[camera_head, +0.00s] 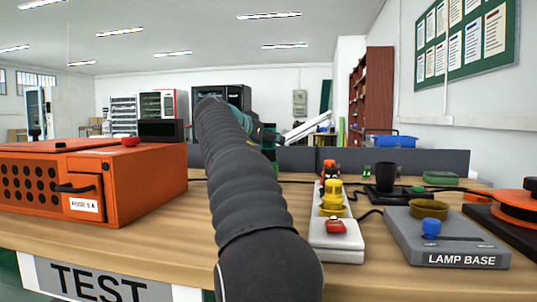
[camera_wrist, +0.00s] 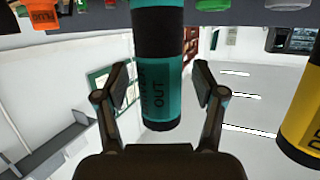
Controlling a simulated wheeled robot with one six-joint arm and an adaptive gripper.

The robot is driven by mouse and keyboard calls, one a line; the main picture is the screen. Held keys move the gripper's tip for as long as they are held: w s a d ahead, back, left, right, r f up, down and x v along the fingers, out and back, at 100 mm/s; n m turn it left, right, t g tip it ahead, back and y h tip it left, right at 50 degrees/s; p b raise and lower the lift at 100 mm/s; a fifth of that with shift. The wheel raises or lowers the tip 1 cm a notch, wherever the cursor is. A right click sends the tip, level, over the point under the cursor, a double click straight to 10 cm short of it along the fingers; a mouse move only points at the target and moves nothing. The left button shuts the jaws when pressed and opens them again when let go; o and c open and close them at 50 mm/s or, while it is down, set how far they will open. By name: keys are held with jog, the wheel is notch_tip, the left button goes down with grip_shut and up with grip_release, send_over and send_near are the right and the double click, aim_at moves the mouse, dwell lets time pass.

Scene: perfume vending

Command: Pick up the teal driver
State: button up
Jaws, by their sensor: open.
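The fingers are open, one on each side, with a visible gap to the driver on both sides. In the head view my dark arm stretches forward over the bench and covers most of the area around the gripper. Teal bits show beside the arm's far end there, but I cannot tell which belong to the driver.
A yellow and black cylinder (camera_wrist: 303,118) hangs at the right in the wrist view. On the bench are an orange box (camera_head: 140,185), a power strip (camera_head: 336,243), a grey lamp base (camera_head: 445,240), a black cup (camera_head: 386,177) and an orange reel (camera_head: 515,205). A low dark panel (camera_head: 420,160) stands behind.

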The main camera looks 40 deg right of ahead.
jog(key=shift+d, duration=0.25)
grip_shut()
notch_tip(320, 180, up, 10)
jog(key=p, duration=0.5)
jog(key=c, duration=0.7)
grip_release()
grip_shut()
